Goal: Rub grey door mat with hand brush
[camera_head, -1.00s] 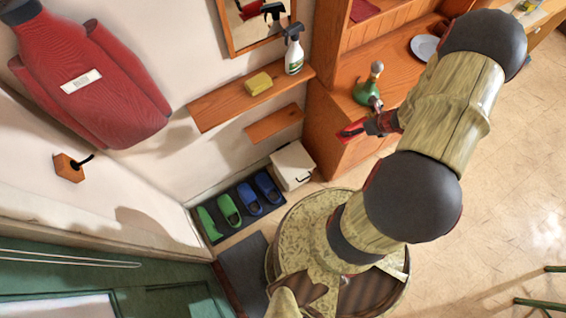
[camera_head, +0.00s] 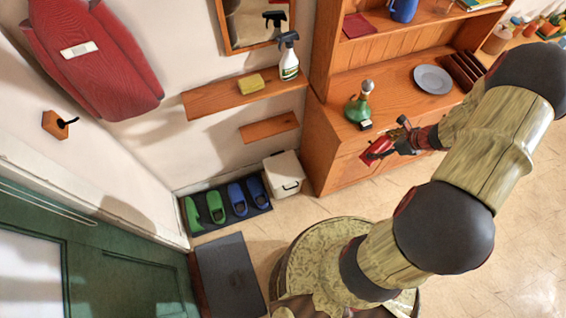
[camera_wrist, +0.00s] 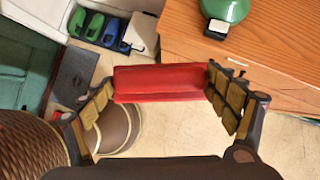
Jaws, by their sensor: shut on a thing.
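The hand brush appears as a red block (camera_wrist: 160,82) between my gripper's fingers in the wrist view; its bristles are not clear. It also shows red in the head view (camera_head: 377,151), in front of the wooden cabinet. My gripper (camera_head: 394,145) is shut on it and holds it in the air; in the wrist view the fingers (camera_wrist: 160,92) press its two ends. The grey door mat (camera_head: 228,274) lies on the floor by the green door, well to the lower left of the brush. Part of it also shows in the wrist view (camera_wrist: 74,76).
A shoe tray (camera_head: 260,206) with green and blue shoes lies behind the mat, beside a white bin (camera_head: 284,174). The wooden cabinet (camera_head: 340,162) carries a green bottle (camera_head: 357,110) and a plate (camera_head: 432,79) near my gripper. The green door (camera_head: 120,280) borders the mat's left.

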